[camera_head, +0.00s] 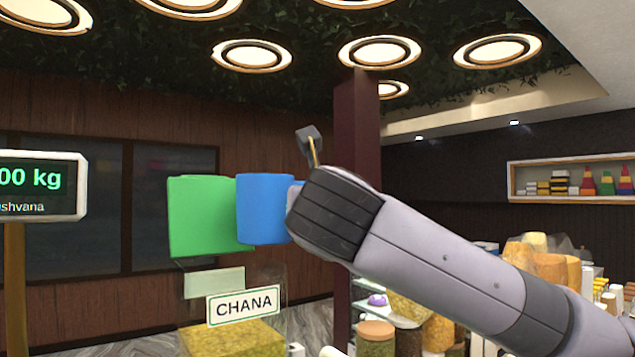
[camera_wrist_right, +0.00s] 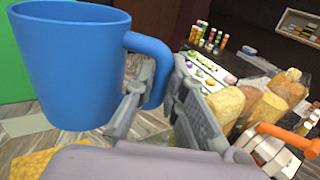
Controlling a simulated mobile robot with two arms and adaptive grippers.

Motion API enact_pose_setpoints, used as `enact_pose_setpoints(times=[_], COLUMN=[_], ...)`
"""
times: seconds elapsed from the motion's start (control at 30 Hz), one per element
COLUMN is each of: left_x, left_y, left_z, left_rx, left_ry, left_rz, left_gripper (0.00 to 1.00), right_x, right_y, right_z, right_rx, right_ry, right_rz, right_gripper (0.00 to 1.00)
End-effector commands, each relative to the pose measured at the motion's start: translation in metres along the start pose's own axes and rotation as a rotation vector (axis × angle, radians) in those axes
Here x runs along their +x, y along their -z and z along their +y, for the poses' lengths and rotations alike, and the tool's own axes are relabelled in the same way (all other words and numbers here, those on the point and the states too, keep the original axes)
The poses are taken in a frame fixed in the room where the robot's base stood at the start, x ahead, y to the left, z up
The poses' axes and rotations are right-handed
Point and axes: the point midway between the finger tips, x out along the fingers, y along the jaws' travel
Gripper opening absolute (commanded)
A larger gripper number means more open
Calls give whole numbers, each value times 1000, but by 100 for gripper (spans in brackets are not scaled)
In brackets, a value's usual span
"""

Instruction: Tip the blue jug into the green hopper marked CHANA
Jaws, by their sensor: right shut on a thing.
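The blue jug (camera_head: 263,208) is upright, beside the right edge of the green hopper (camera_head: 203,217) and overlapping it in the head view. The CHANA label (camera_head: 243,304) is on a clear bin with yellow contents below the hopper. In the right wrist view the jug (camera_wrist_right: 75,70) shows its open rim at the top, and its contents are not visible. My right gripper (camera_wrist_right: 160,100) is shut on the jug's handle. In the head view my arm hides most of this gripper. The green hopper (camera_wrist_right: 10,60) is at the wrist view's left edge. My left gripper is not in view.
A scale display (camera_head: 40,187) on a post stands at the left. A maroon pillar (camera_head: 357,130) rises behind my right arm. A counter with jars and heaped sweets (camera_head: 550,268) lies at the right. A wall shelf (camera_head: 575,183) holds stacked boxes.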

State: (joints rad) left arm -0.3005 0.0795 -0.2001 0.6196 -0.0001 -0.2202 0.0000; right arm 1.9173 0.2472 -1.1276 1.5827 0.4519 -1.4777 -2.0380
Motion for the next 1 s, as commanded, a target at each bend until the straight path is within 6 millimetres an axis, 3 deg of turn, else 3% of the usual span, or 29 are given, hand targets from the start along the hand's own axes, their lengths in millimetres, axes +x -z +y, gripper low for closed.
enact_pose_setpoints(times=[0.17,0.5,1.0], left_x=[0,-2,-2], left_y=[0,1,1], left_z=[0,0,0], left_rx=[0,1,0], left_ry=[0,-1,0], left_rz=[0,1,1], left_gripper=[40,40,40], right_x=[0,0,0], right_y=[-3,-39,-41], right_z=[-1,1,1], right_rx=[-4,-5,-8], right_ry=[1,1,0], right_rz=[-6,-8,-8], right_gripper=[0,0,0])
